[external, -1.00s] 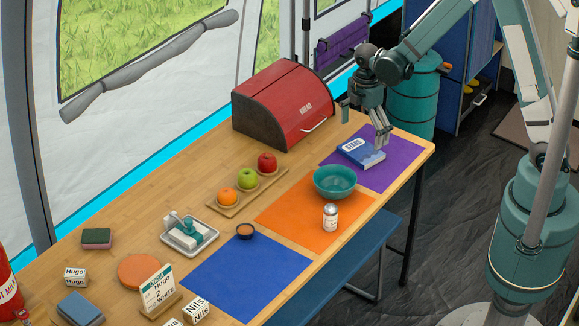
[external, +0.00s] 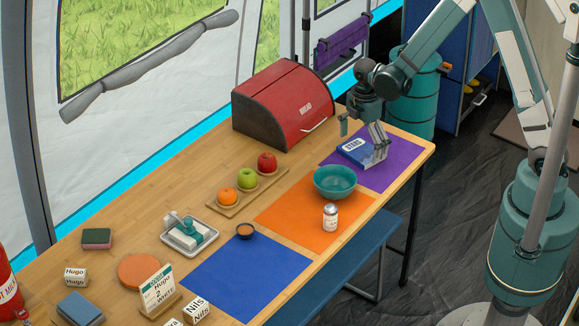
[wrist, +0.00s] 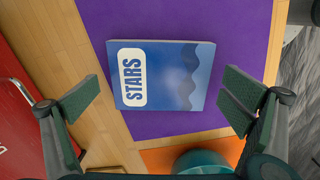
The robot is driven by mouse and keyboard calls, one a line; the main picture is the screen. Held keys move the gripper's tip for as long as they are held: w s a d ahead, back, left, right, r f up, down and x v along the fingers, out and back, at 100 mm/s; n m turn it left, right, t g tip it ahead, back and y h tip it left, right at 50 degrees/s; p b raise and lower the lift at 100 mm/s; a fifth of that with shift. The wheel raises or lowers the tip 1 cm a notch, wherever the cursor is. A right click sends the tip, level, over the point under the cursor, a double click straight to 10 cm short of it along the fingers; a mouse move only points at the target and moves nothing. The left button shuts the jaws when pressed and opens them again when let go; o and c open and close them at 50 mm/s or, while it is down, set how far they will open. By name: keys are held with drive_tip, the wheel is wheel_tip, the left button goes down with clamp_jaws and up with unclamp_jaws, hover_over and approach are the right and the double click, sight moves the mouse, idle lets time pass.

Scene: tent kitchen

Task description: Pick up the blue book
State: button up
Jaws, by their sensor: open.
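The blue book (external: 352,152), with "STARS" on a white label, lies flat on the purple mat (external: 405,155) at the table's far right end. In the wrist view the book (wrist: 185,80) lies between the two fingers, with mat showing around much of it. My gripper (external: 361,139) is open and empty above the book, one finger on each side. In the wrist view my gripper (wrist: 160,102) has its pads wide apart, neither seen touching the book. In the external view a finger hides the book's right part.
The red bread box (external: 285,105) stands left of the book. A teal bowl (external: 335,180) and a shaker (external: 330,217) are in front, by the orange mat (external: 285,220). A fruit tray (external: 235,202) is further left. The blue mat (external: 250,278) is mostly clear.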

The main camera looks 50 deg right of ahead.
sight(361, 150)
drive_tip(key=shift+f, duration=0.15)
idle(0.4)
drive_tip(key=c, duration=1)
drive_tip(key=shift+r+p, duration=1.25)
drive_tip(key=shift+r, duration=3.8)
